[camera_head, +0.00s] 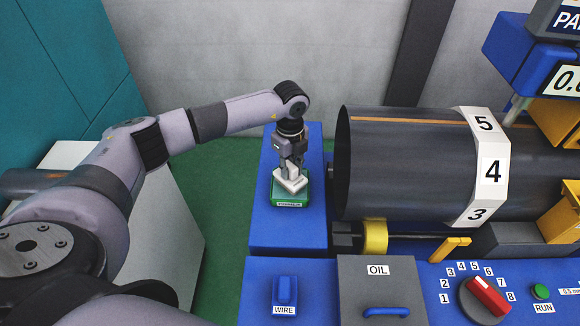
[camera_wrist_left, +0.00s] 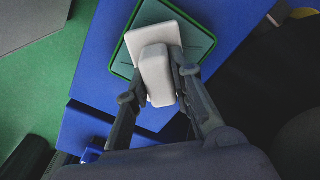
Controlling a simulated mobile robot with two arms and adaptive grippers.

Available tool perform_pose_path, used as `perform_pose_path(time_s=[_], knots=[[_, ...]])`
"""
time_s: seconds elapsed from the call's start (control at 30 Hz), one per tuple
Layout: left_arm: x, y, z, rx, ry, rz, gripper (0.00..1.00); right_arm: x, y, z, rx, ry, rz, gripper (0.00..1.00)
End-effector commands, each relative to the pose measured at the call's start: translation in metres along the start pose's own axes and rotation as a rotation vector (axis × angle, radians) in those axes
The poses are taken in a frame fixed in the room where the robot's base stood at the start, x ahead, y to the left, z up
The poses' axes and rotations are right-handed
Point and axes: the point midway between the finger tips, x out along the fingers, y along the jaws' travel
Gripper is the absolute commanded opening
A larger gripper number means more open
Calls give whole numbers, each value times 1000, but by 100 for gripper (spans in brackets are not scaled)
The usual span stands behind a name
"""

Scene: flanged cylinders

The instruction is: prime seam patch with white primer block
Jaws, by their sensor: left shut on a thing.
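The white primer block (camera_head: 291,184) is at a green tray (camera_head: 290,203) with a label on its front, on a blue stand. My left gripper (camera_head: 291,168) is shut on the block's raised grip, pointing down. In the left wrist view the block (camera_wrist_left: 156,72) has a wide white base and a narrower grip between the two fingers (camera_wrist_left: 156,85). The green tray (camera_wrist_left: 123,66) lies under it; I cannot tell whether they touch. The dark cylinder (camera_head: 405,165) lies to the right with an orange-brown seam strip (camera_head: 410,121) along its upper side. My right gripper is not in view.
In front are a WIRE holder (camera_head: 285,292), an OIL box (camera_head: 378,275), a red dial knob (camera_head: 489,294) and a green RUN button (camera_head: 541,291).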

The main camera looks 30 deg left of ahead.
Motion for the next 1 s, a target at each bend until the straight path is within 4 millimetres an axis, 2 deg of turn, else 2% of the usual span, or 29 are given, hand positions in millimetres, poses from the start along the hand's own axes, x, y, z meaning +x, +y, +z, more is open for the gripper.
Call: perform_pose_path(time_s=[0.8, 1.0], knots=[[-65, 0, 0, 0, 0, 0, 0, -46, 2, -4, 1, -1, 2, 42], [-70, 0, 0, 0, 0, 0, 0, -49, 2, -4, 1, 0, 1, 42]])
